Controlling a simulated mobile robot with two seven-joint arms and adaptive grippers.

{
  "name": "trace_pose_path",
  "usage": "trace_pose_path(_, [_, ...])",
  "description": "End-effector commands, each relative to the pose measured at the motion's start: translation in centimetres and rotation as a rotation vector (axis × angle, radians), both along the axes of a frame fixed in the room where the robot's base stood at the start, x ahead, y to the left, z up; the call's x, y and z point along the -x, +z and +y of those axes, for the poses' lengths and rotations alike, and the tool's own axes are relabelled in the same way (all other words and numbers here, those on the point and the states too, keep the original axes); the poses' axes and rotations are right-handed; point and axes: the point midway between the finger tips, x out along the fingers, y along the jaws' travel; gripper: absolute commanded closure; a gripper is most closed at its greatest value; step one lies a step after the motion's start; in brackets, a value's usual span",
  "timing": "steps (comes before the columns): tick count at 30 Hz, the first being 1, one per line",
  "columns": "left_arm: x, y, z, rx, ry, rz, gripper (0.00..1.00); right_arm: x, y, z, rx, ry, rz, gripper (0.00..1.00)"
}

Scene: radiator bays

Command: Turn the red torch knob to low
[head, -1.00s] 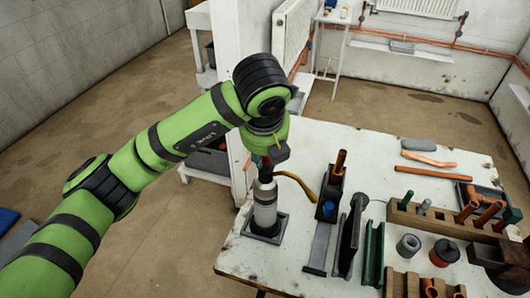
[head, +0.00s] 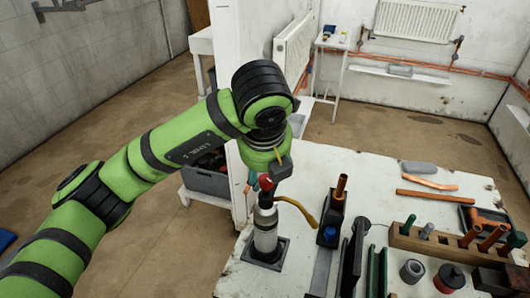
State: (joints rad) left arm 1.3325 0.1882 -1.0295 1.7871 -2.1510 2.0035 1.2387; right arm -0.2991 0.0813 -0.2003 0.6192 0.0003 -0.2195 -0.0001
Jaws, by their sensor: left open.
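The torch is a grey-white bottle (head: 265,230) with a dark neck, standing upright in a dark square base (head: 264,256) at the table's left edge. A brass-yellow burner tube (head: 299,209) curves from its top to the right. The red knob (head: 266,181) is at the top of the torch. My left gripper (head: 276,170) is right at the knob, pointing down from the end of the green arm. It is open, but its fingers are small and partly hidden, so contact with the knob cannot be told. The knob's setting cannot be read. My right gripper is out of view.
The white table (head: 375,165) also bears a dark stand with a copper pipe (head: 340,189), a wooden rack (head: 440,245) with pipes, a black-and-red pot (head: 449,278) and a grey ring (head: 412,271). Just right of the torch is a narrow clear strip.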

Motion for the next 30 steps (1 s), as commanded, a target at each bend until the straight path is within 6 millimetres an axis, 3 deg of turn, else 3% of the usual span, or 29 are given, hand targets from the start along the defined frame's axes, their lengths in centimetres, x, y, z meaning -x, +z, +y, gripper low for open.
trace_pose_path(6, [1.6, 4.4, 0.2, -0.001, 0.002, -0.008, 0.45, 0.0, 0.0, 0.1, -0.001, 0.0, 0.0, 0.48])
trace_pose_path(12, [2.8, 7.0, 0.2, -0.001, 0.002, -0.004, 0.45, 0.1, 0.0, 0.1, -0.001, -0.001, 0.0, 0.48])
trace_pose_path(30, [3.3, 7.6, 0.1, 0.004, -0.004, 0.004, 0.45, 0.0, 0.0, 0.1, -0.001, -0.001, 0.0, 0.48])
